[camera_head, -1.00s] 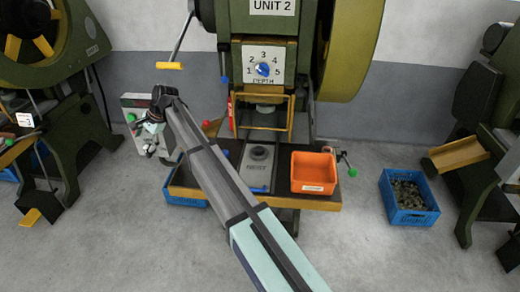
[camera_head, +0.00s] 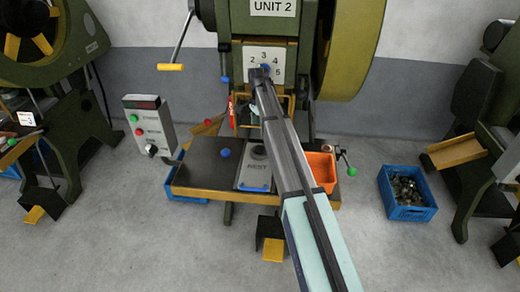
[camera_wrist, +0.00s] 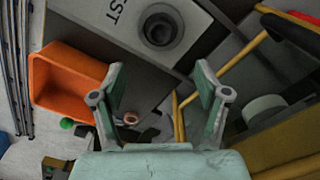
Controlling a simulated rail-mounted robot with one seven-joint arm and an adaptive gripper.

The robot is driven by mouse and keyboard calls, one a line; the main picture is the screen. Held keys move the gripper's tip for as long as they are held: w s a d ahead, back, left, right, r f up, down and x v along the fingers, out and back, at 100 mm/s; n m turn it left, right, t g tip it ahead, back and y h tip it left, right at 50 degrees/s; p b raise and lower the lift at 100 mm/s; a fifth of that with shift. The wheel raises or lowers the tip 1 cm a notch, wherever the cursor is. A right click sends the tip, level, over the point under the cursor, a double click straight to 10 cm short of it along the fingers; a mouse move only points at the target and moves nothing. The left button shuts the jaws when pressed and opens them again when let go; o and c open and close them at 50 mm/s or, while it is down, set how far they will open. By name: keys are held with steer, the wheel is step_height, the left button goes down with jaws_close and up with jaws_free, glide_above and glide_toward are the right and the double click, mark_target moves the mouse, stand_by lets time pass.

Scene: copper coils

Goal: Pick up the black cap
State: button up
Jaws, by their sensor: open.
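A dark round part with a ring-shaped top (camera_wrist: 160,29), which may be the black cap, sits on the plate marked NEST (camera_wrist: 105,14). In the head view, the round part (camera_head: 258,152) is on the plate (camera_head: 253,174) in the middle of the press table. My gripper (camera_wrist: 159,72) is open, with nothing between its fingers in the wrist view. The round part shows beyond the fingertips, apart from them. In the head view my arm hides most of the gripper, in front of the press opening. No other black cap can be made out clearly.
An orange bin (camera_head: 322,170) stands right of the plate, partly behind my arm; it also shows in the wrist view (camera_wrist: 62,80). A yellow frame (camera_wrist: 232,62) borders the press opening. A control box (camera_head: 149,124) stands left. A blue crate of parts (camera_head: 407,193) is on the floor.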

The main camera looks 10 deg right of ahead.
steer(key=p, duration=0.2)
glide_above(259, 148)
steer(key=f, duration=0.7)
steer(key=shift+s+a, duration=0.1)
steer(key=shift+s, duration=0.1)
steer(key=shift+f+p, duration=0.9)
steer(key=shift+f, duration=1.8)
steer(key=c, duration=1.2)
